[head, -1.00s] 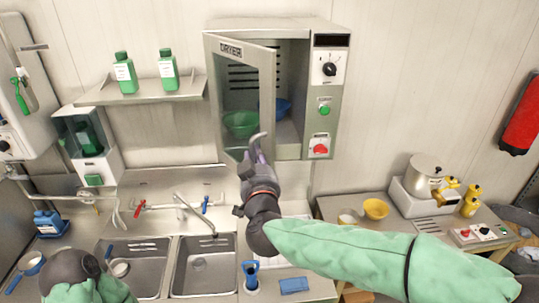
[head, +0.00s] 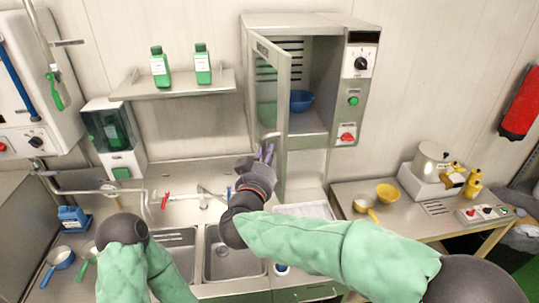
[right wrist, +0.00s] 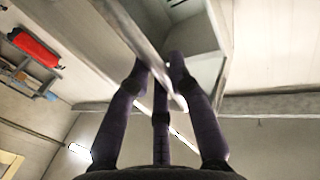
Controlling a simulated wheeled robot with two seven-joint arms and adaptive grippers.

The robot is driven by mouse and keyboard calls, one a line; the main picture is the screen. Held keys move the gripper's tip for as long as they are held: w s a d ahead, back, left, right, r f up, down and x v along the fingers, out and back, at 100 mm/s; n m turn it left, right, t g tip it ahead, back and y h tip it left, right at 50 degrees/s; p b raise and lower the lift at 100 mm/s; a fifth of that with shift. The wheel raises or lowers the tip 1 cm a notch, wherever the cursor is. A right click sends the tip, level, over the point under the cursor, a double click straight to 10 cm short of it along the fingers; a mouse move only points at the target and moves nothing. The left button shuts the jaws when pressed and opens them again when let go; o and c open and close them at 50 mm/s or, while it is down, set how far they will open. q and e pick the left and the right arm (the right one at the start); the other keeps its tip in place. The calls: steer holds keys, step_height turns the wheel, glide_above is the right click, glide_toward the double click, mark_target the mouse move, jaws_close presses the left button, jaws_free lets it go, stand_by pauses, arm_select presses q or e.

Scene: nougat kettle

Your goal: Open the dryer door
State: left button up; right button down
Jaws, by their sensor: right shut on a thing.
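The dryer (head: 356,108) is a steel cabinet on the back wall. Its framed glass door (head: 267,92) stands wide open, swung out towards me on its left side. The door's handle (head: 270,136) sits low on its free edge. My right gripper (head: 267,152) is at that handle and shut on it. The right wrist view shows the dark fingers (right wrist: 158,72) around the handle, with the door's edge running up between them. Inside the dryer is a blue bowl (head: 301,101). My left arm shows at the lower left, but its fingers are hidden.
A shelf (head: 180,87) with two green bottles (head: 203,64) is left of the dryer. Sinks (head: 232,255) lie below. At the right, a side table (head: 420,217) holds a yellow bowl (head: 387,194) and a pot (head: 432,160).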

steer(key=shift+d, duration=0.1)
steer(key=c, duration=1.1)
jaws_free()
steer(key=s+a, duration=0.2)
steer(key=s, duration=0.9)
steer(key=shift+s+a, duration=0.15)
steer(key=shift+s, duration=0.2)
